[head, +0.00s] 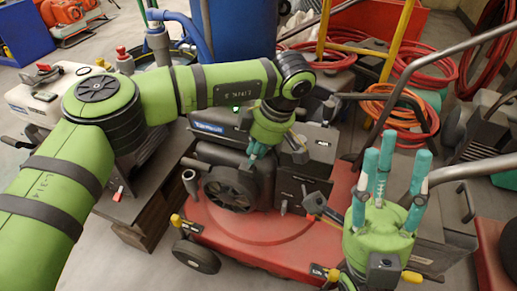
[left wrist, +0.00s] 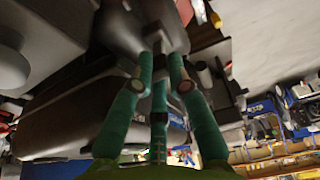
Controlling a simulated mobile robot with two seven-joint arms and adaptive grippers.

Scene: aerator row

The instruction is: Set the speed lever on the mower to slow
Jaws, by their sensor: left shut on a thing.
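The mower has a red deck (head: 240,232) and a dark engine (head: 232,186) in the middle of the head view. My left gripper (head: 253,156) reaches down from above onto the top of the engine. In the left wrist view its teal fingers (left wrist: 160,75) close together around a small dark part at the engine, which I take to be the speed lever. The fingers hide most of it, and its slow or fast setting cannot be read. My right gripper (head: 385,175) is empty, its fingers spread and pointing up, at the mower's right side.
A grey-topped bench (head: 140,190) with a white machine (head: 60,105) stands to the left. A blue barrel (head: 240,45), a yellow frame (head: 400,40) and red hoses (head: 430,62) are behind. The mower's handle bars cross the right side. Bare floor shows at front left.

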